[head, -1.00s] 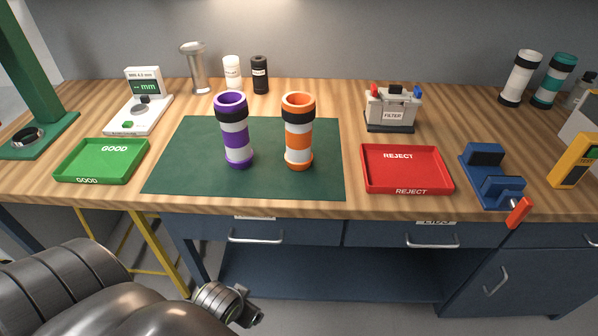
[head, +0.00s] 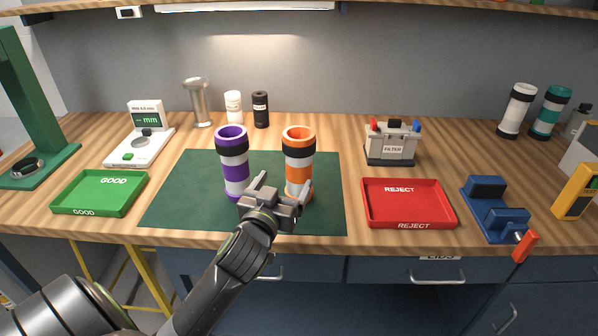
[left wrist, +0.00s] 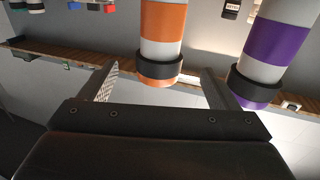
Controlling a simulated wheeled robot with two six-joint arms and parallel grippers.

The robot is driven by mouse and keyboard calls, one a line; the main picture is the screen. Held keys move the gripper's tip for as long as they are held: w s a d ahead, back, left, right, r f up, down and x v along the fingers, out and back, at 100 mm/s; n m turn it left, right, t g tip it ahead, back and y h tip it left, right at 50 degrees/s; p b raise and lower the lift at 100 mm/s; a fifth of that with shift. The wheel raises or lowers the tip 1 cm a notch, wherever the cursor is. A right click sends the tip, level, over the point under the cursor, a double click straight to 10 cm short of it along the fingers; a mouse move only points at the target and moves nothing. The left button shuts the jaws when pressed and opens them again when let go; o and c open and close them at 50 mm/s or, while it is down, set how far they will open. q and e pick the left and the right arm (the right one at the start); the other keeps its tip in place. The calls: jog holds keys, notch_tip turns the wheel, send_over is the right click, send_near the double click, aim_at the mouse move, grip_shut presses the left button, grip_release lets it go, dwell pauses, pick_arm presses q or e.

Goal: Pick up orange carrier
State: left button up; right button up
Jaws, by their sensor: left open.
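The orange carrier (head: 298,160), an upright tube with orange, black and white bands, stands on the green mat (head: 185,190). The purple carrier (head: 234,165) stands upright to its left. My left gripper (head: 284,185) is open and empty in front of the two carriers, covering parts of their lower ends. In the left wrist view the orange carrier (left wrist: 162,30) appears between the open fingers (left wrist: 160,84), and the purple carrier (left wrist: 275,45) is beyond the right-hand finger. I cannot tell whether a finger touches either. My right gripper is not in view.
A green GOOD tray (head: 100,192) is left of the mat and a red REJECT tray (head: 408,203) is right of it. A filter box (head: 392,142) stands behind the red tray. A blue vise (head: 496,208) is further right.

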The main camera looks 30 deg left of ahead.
aim_at(295, 163)
pick_arm(q)
jog(key=x, duration=0.6)
jog(key=shift+p, duration=0.35)
jog(key=shift+f+p+x, duration=0.15)
jog(key=shift+p+x, duration=0.15)
jog(key=shift+x, duration=1.25)
jog(key=shift+f+p+x, duration=0.15)
jog(key=shift+p+x, duration=0.15)
jog(key=shift+x, duration=1.25)
jog(key=shift+c, duration=0.3)
jog(key=c, duration=1.1)
